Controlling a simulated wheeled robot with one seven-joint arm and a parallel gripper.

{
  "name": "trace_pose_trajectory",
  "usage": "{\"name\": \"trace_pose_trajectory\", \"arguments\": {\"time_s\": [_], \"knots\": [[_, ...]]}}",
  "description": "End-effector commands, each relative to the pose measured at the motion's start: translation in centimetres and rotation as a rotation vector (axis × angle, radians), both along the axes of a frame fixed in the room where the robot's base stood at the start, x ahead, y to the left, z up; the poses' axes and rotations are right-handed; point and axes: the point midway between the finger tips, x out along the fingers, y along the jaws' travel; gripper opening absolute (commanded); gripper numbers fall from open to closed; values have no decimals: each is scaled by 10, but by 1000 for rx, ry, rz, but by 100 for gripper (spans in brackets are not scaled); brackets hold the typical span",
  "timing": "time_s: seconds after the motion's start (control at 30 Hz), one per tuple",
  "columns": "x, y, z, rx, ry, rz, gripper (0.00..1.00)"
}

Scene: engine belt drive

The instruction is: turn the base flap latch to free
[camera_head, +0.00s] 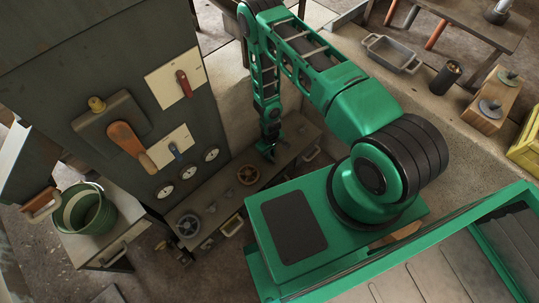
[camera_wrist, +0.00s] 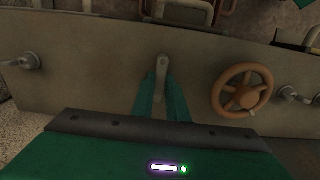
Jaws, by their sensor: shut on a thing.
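A small pale grey latch lever (camera_wrist: 162,64) is mounted on the long grey base panel (camera_wrist: 95,75). In the wrist view it stands upright, with its rounded pivot end at the top. My gripper (camera_wrist: 161,88) has its two green fingers on either side of the lever's lower part and is shut on it. In the head view my gripper (camera_head: 268,153) reaches down to the low panel (camera_head: 225,185) at the foot of the dark cabinet. The latch itself is hidden there behind my gripper.
An orange-brown handwheel (camera_wrist: 242,91) is close right of my fingers. A grey tap-like handle (camera_wrist: 290,94) is further right, and another grey handle (camera_wrist: 29,61) is at far left. The dark cabinet (camera_head: 105,65) with levers and gauges rises beside my arm. A green bucket (camera_head: 85,210) stands at left.

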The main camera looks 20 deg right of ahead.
Motion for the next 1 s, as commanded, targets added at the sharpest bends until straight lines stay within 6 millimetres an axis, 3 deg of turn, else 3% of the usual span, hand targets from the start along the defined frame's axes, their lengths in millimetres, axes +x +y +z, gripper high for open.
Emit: {"name": "trace_pose_trajectory", "arguments": {"time_s": [0.37, 0.4, 0.47, 0.8, 1.0], "knots": [[4, 1, 1, 3, -7, -5, 0], [4, 1, 1, 3, -7, -5, 20], [3, 1, 0, 3, -7, -5, 32], [1, 1, 2, 1, -3, -3, 32], [2, 1, 24, 1, -4, -3, 32]]}}
